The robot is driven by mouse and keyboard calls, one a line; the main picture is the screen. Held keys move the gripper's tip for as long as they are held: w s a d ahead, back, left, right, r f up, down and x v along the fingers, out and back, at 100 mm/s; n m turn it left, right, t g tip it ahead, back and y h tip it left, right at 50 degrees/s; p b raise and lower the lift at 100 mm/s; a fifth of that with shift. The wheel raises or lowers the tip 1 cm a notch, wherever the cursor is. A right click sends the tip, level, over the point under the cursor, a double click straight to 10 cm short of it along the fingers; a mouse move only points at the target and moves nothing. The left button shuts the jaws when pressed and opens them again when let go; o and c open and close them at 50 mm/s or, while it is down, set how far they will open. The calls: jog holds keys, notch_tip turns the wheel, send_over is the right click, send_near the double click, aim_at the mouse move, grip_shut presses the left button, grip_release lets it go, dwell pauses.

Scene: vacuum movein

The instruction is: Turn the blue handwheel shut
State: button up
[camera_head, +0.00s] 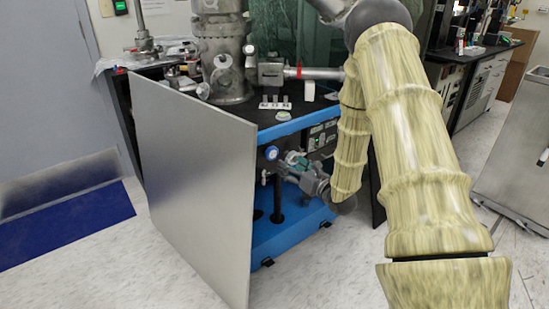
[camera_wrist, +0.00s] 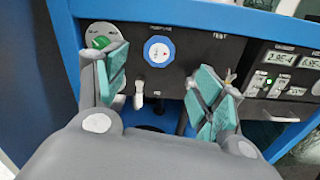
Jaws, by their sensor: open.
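In the head view the handwheel (camera_head: 271,153) shows just left of my gripper (camera_head: 293,162). In the wrist view my gripper (camera_wrist: 158,78) is open and empty, its teal-padded fingers spread wide. The handwheel lies beyond the fingertips, in the upper part of the gap between them. The fingers appear apart from it. Its turned position is hard to read.
A green round knob (camera_wrist: 101,43) sits behind the left finger, and a pale lever (camera_wrist: 139,92) hangs below the handwheel. Digital readouts (camera_wrist: 284,62) are at right. A large grey panel (camera_head: 195,185) stands left of the cabinet. A metal column (camera_head: 222,50) stands on top.

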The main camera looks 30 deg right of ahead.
aim_at(273, 153)
jog(key=w, duration=0.6)
jog(key=w+b, duration=0.1)
jog(key=w, duration=0.3)
jog(key=shift+a, duration=0.4)
jog(key=c, duration=1)
